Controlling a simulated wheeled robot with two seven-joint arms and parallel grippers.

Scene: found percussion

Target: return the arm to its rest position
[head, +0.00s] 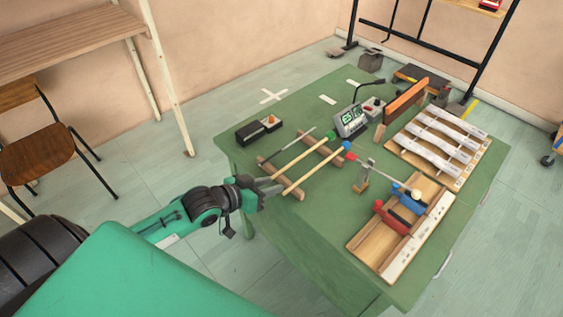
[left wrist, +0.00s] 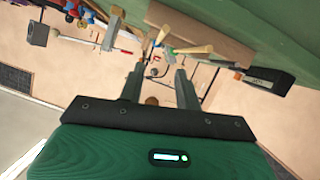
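My left gripper (head: 277,186) is at the left edge of the green table, by the near handle ends of two mallets. In the left wrist view its two fingers (left wrist: 159,72) stand apart, with nothing clearly held between them. Whether a finger touches a handle or the rack cannot be told. My right gripper is in neither view.
The green table (head: 300,237) carries a white-barred instrument (head: 440,140), a wooden tray with red and blue pieces (head: 397,257), a display (head: 351,120) and a black box (head: 258,131). A chair (head: 35,150) and a wooden desk (head: 70,45) stand left. Floor lies clear between them.

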